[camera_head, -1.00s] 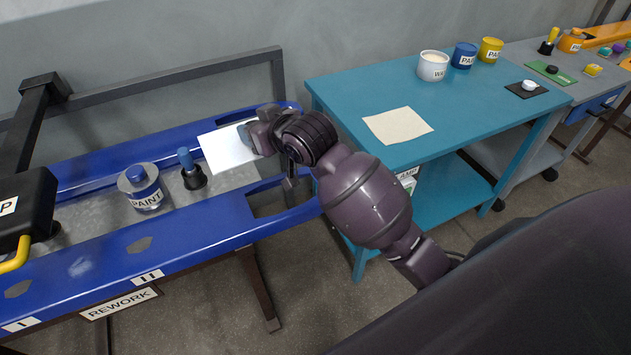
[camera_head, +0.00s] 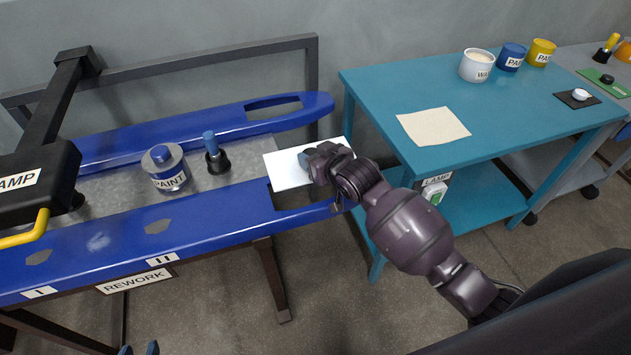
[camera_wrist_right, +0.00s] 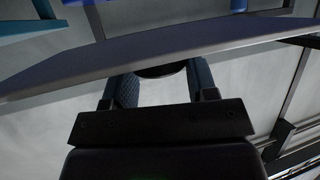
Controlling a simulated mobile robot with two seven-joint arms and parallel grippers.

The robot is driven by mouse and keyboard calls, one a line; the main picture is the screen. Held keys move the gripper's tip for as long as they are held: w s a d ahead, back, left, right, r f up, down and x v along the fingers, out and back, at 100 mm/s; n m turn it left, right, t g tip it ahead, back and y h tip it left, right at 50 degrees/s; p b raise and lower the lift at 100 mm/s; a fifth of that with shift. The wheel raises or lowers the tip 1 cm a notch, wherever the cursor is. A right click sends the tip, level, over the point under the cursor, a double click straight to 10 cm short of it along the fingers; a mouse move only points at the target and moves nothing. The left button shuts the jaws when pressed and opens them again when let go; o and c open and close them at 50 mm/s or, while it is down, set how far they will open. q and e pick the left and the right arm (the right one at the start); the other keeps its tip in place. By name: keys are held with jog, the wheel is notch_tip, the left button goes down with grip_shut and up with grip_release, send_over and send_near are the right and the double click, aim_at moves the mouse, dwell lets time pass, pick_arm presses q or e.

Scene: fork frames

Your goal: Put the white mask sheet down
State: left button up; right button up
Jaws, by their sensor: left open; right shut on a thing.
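The white mask sheet (camera_head: 287,170) is at the right end of the blue rework bench (camera_head: 205,238), over the gap between its two rails. My right gripper (camera_head: 309,160) is shut on the sheet. In the right wrist view the sheet (camera_wrist_right: 170,53) spans the picture as a dark slab across my right gripper's fingers (camera_wrist_right: 158,85). I cannot tell whether the sheet touches the bench. Only the blue fingertips of my left gripper (camera_head: 139,349) show at the bottom edge of the head view; it is open and empty.
A paint can (camera_head: 166,170) and a blue-handled tool in a black holder (camera_head: 214,153) stand on the bench left of the sheet. A teal table (camera_head: 395,92) on the right carries a beige sheet (camera_head: 433,126) and several pots.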

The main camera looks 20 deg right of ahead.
notch_tip(320, 180, down, 9)
jog(key=b, duration=0.1)
dwell(0.4)
jog(key=shift+f, duration=0.15)
jog(key=o, duration=1)
